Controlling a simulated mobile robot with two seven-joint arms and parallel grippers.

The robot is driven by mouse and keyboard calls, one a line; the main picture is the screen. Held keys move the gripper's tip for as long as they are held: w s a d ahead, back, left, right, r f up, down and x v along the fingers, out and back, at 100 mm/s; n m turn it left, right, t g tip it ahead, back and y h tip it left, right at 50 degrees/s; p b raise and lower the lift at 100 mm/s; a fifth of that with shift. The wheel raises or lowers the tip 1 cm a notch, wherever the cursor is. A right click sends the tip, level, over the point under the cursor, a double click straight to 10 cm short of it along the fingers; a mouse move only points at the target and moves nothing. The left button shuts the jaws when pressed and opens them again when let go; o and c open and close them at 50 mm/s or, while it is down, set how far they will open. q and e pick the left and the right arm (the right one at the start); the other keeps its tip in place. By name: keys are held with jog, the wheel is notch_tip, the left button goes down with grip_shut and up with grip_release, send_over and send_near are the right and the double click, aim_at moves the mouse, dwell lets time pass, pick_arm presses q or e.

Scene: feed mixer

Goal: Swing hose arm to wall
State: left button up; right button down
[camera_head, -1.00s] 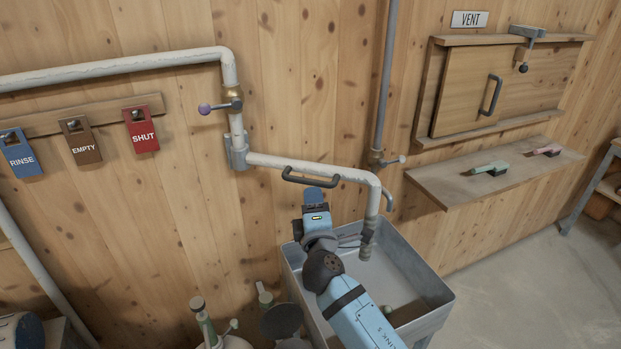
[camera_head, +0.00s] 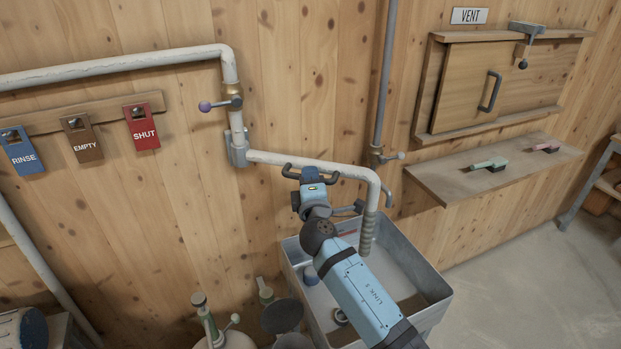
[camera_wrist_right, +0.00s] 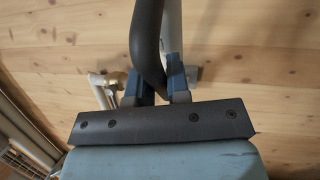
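The hose arm (camera_head: 300,162) is a pale pipe hinged to a bracket on the wooden wall (camera_head: 190,210). It reaches right, then bends down into a ribbed hose end (camera_head: 367,233) over a grey basin. A dark handle (camera_head: 290,171) sticks out from its side. My right gripper (camera_head: 312,178) is at the handle's middle. In the right wrist view, the blue fingers of the gripper (camera_wrist_right: 158,85) stand close on both sides of the dark handle (camera_wrist_right: 147,40) and appear shut on it. My left gripper is not in view.
The grey basin (camera_head: 433,283) stands below the hose arm. A purple-knobbed valve (camera_head: 206,107) sits on the pipe above the hinge, and another valve (camera_head: 390,156) is on the vertical pipe. A shelf (camera_head: 440,184) with small handles is at right. RINSE, EMPTY and SHUT tags hang at left.

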aim_at(322, 163)
jog(key=shift+w+d+n+g+y, duration=0.25)
jog(key=shift+w+d+n+y, duration=0.3)
jog(key=shift+w+y, duration=0.5)
jog(key=shift+w+d+n+g+y, duration=0.35)
jog(key=shift+w+n+y, duration=0.3)
jog(key=shift+w+y, duration=0.35)
jog(key=shift+w+d+n+g+y, duration=0.2)
jog(key=shift+w+d+n+y, duration=0.35)
jog(key=shift+w+y, duration=0.45)
jog(key=w+n+g+y+b, duration=0.3)
jog(key=w+y, duration=0.2)
jog(key=w, duration=0.1)
jog(key=shift+w+d+n, duration=0.15)
jog(key=shift+w+n, duration=0.2)
jog(key=c, duration=1.1)
grip_release()
jog(key=v, duration=1.4)
jog(key=shift+w+d+r+b, duration=0.1)
jog(key=shift+w+b, duration=0.05)
jog(key=shift+b, duration=0.25)
